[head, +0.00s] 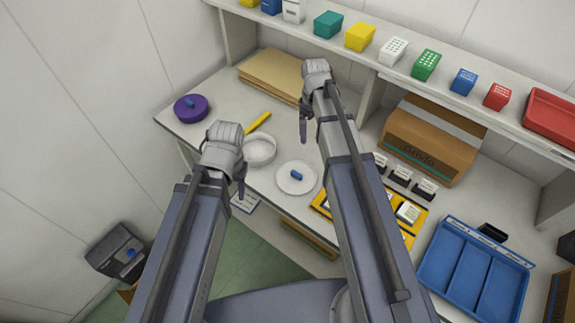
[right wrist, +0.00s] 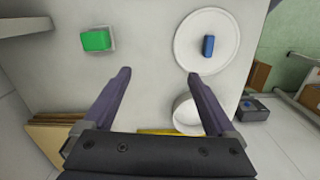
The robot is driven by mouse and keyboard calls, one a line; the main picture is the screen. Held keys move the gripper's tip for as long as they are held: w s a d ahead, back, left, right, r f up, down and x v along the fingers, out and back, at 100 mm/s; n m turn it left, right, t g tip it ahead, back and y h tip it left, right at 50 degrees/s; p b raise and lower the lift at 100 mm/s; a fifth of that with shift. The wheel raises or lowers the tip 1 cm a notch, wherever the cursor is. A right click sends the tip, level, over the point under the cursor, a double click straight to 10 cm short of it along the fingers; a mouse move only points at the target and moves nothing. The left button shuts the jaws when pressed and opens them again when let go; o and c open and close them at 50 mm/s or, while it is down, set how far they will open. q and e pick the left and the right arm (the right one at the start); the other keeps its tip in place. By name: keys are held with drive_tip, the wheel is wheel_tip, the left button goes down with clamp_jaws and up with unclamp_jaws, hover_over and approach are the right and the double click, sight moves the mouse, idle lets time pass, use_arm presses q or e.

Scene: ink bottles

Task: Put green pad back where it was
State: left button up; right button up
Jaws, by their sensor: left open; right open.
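The green pad (right wrist: 96,40) shows in the right wrist view at the upper left, lying on a small pale square base on the white table (right wrist: 146,60). In the head view I cannot see the pad; my right arm covers that part of the table. My right gripper (right wrist: 158,76) is open and empty above the table, its fingers pointing between the pad and a white round dish (right wrist: 182,42). It also shows in the head view (head: 304,138). My left gripper (head: 241,196) is open and empty near the table's front edge, left of the dish.
The dish holds a small blue piece (head: 297,175). A yellow tray (head: 322,203) and blue tray (head: 447,266) are at right.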

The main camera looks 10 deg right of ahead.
drive_tip(key=s+a+m, duration=0.3)
drive_tip(key=s+a, duration=1.2)
drive_tip(key=s, duration=0.2)
drive_tip(key=shift+s+h, duration=0.4)
drive_tip(key=shift+r, duration=0.1)
